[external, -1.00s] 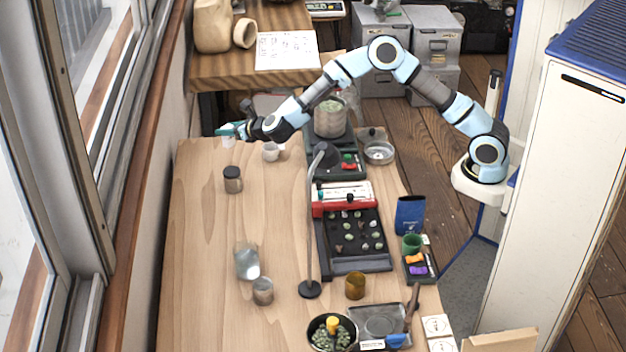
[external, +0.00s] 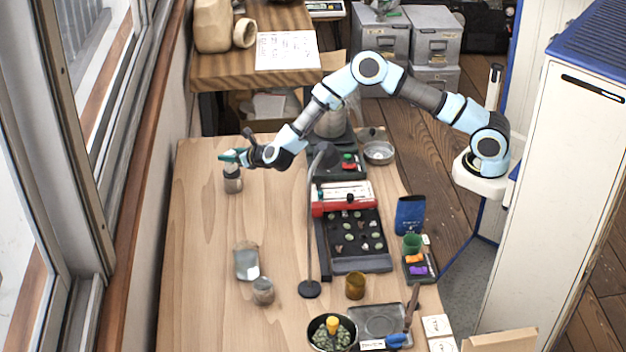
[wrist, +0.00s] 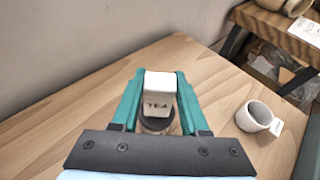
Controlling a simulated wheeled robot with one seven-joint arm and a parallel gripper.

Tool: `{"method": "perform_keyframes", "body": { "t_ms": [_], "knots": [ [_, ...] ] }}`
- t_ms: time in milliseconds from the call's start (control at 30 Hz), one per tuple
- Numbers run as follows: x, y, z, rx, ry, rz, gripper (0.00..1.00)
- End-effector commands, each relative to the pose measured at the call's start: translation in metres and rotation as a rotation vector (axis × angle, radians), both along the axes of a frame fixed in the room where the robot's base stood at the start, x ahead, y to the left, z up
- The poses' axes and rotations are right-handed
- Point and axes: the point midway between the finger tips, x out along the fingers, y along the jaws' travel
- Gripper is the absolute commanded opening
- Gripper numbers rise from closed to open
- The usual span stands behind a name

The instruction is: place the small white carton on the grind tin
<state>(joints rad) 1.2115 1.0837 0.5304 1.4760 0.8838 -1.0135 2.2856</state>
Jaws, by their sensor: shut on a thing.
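My gripper (external: 230,158) is shut on the small white carton (wrist: 158,85), with a teal finger on each side of it. The carton is upright and has dark lettering on its face. In the external view the carton (external: 232,168) shows as a small white patch below the fingers. The grind tin (external: 232,184), a grey cylinder, stands directly beneath it on the wooden table. In the wrist view the tin's dark round lid (wrist: 155,125) shows behind and below the carton. I cannot tell whether carton and lid touch.
A white cup (wrist: 255,117) stands to the right in the wrist view. A glass jar (external: 246,262) and a small grey tin (external: 263,290) stand nearer the front. A lamp (external: 310,220) rises mid-table. The table's left side is mostly bare.

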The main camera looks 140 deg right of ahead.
Motion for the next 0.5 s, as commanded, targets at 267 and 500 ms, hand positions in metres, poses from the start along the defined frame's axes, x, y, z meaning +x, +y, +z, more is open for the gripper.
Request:
{"method": "perform_keyframes", "body": {
  "t_ms": [267, 500],
  "knots": [
    [-0.0003, 0.0001, -0.0022, 0.001, 0.0, 0.0, 0.56],
    [-0.0003, 0.0, -0.0022, 0.001, 0.0, 0.0, 0.74]
  ]
}}
